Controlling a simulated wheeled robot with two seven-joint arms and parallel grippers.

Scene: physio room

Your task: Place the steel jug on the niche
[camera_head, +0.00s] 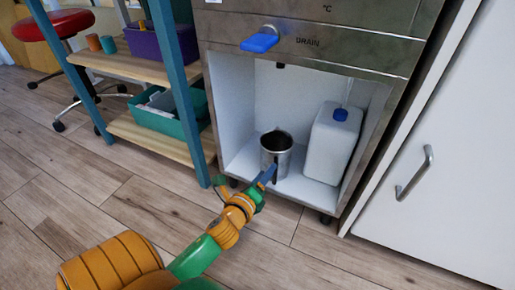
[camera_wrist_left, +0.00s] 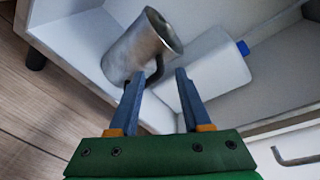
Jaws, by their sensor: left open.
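The steel jug (camera_head: 270,157) stands upright on the floor of the white niche (camera_head: 236,110), near its front left, under the drain tap. In the left wrist view, the jug (camera_wrist_left: 134,50) shows its dark handle (camera_wrist_left: 157,70) turned towards my gripper. My left gripper (camera_head: 268,175) is at the niche opening, just in front of the jug. Its two blue fingers are open in the left wrist view (camera_wrist_left: 158,76), with the handle between their tips. I cannot tell whether either finger touches it. My right gripper is not in view.
A white canister (camera_head: 329,145) with a blue cap stands to the right of the jug in the niche. The blue drain handle (camera_head: 260,40) juts out above. A shelf (camera_head: 158,137) with bins stands left, and a white door (camera_head: 450,150) is at right. The wooden floor in front is clear.

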